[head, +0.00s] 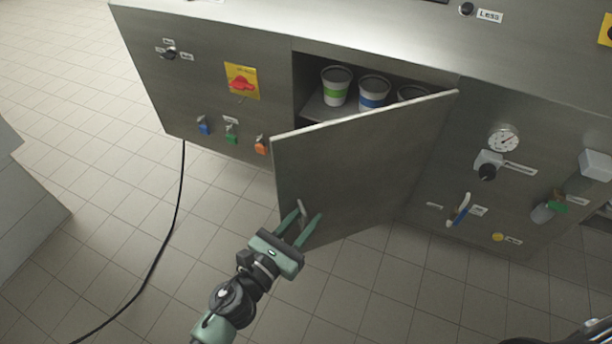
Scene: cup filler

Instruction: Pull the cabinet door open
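The grey metal cabinet door (365,165) stands partly open in the head view, swung out from its hinge side on the right. Its small light handle (302,209) is near the free left edge, low on the outer face. My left gripper (309,213) is at the handle. Its two green fingers are apart, with the handle showing between them. I cannot tell whether either finger touches it. My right gripper is not in view.
Cups with green and blue bands (336,88) (373,93) stand inside the cabinet (312,112), with another partly hidden by the door. Small coloured valves (231,133) and a gauge (503,138) are on the front. A black cable (172,230) crosses the tiled floor.

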